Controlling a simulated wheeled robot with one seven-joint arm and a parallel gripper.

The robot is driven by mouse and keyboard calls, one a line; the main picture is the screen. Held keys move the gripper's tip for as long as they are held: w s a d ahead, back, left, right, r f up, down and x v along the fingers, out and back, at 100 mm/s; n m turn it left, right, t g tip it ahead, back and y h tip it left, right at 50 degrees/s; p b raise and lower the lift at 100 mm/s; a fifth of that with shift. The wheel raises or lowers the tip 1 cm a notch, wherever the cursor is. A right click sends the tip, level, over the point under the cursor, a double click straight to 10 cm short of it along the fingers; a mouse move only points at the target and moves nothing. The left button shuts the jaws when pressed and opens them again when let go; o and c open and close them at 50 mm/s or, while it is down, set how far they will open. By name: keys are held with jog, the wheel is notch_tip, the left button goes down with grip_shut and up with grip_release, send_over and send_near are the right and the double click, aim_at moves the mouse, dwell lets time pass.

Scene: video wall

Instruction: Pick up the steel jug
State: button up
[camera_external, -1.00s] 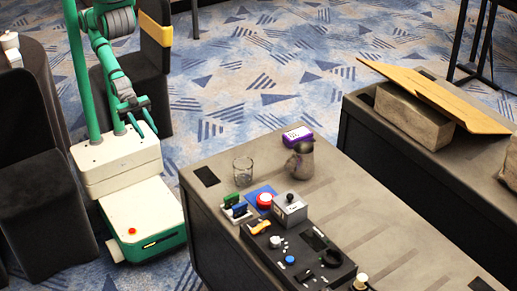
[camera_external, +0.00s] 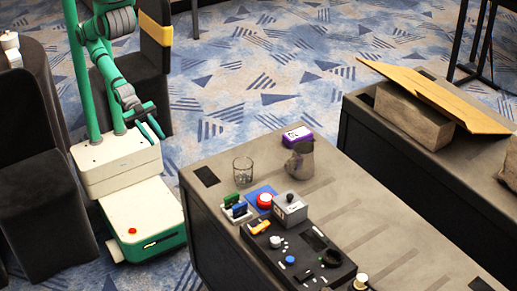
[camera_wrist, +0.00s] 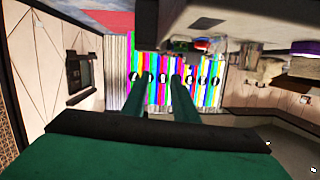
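The steel jug (camera_external: 301,161) stands upright on the near table, close to its far edge, in the external view. It looks dull grey-brown. My gripper (camera_external: 153,132) is at the left, above my base and well away from the jug, with floor between my base and the table. In the wrist view the two green fingers of my gripper (camera_wrist: 158,92) stand apart with nothing between them. I cannot pick out the jug with certainty in the wrist view.
A purple-and-white box (camera_external: 297,136) is right behind the jug. A glass (camera_external: 243,171) stands to its left. A red button (camera_external: 264,200), a grey box (camera_external: 290,210) and a black control panel (camera_external: 285,255) are in front. The video wall (camera_wrist: 215,85) shows coloured bars.

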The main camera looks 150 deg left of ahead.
jog(key=w+a+n+g+y, duration=0.1)
jog(key=w+a+y, duration=0.3)
jog(key=w+a, duration=0.8)
jog(key=w+a+g+y, duration=0.2)
jog(key=w+a+y, duration=0.2)
jog(key=w+a, duration=0.75)
jog(key=h, duration=0.5)
send_near(294, 177)
jog(key=r, duration=0.1)
jog(key=w+d+r, duration=0.1)
jog(key=r, duration=0.2)
jog(key=shift+w+d, duration=0.2)
jog(key=shift+d, duration=0.1)
jog(key=shift+w+d+r+m+t+h, duration=0.1)
jog(key=shift+w+r+m+t+h, duration=0.25)
jog(key=shift+w+t+h, duration=0.3)
jog(key=shift+w, duration=0.15)
jog(key=x, duration=1)
jog(key=shift+w+d+f, duration=0.2)
jog(key=shift+d+f, duration=0.15)
grip_shut()
